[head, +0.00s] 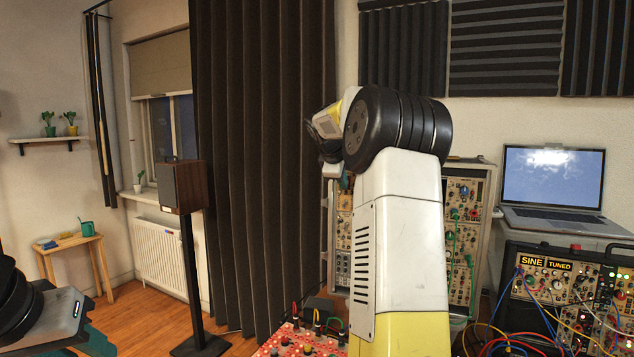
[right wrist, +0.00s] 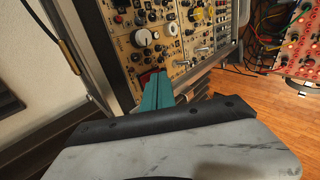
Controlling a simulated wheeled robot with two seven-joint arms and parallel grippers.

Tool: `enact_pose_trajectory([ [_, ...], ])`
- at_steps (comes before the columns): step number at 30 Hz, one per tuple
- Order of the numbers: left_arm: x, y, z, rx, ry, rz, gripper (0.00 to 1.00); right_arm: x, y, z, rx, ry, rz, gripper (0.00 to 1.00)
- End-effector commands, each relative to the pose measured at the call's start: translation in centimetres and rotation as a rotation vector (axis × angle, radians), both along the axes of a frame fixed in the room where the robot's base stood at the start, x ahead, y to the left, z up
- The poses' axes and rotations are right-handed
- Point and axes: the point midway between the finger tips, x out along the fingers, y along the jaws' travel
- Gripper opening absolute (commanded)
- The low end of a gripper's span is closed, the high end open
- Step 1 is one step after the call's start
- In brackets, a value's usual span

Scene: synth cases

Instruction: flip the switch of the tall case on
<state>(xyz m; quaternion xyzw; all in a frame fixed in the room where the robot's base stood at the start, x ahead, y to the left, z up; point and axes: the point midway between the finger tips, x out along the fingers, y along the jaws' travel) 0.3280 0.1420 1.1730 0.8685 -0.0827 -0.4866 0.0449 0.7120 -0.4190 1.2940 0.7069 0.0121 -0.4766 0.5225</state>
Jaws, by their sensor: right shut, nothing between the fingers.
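The tall case (head: 483,195) stands behind my right arm in the head view, a metal-framed rack of cream panels with knobs and sockets. Its panels (right wrist: 175,50) fill the top middle of the right wrist view. My right gripper (right wrist: 159,74) has its teal fingers shut together, empty, with the tips close in front of the panel's lower part. A small dark red part (right wrist: 147,77) shows right beside the tips; it may be the switch, partly hidden, and its position cannot be read. I cannot tell whether the fingers touch it. My left gripper (head: 92,343) is cut off at the lower left.
A red-panelled case (head: 298,341) sits low in front, with leads; it also shows in the right wrist view (right wrist: 300,50). A speaker on a stand (head: 181,187) is at left.

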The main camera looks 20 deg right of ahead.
Motion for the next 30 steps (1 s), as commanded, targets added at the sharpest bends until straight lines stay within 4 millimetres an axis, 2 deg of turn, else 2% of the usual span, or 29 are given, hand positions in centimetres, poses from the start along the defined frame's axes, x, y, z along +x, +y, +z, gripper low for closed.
enact_pose_trajectory([
  [18,0.0,0.0,0.0,0.0,0.0,0.0,0.36,0.6,-0.5,-0.6,-0.002,0.0,0.0,0.0],
  [30,0.0,0.0,0.0,0.0,0.0,0.0,0.36,0.6,-0.7,1.3,-0.006,-0.006,-0.001,0.0],
])
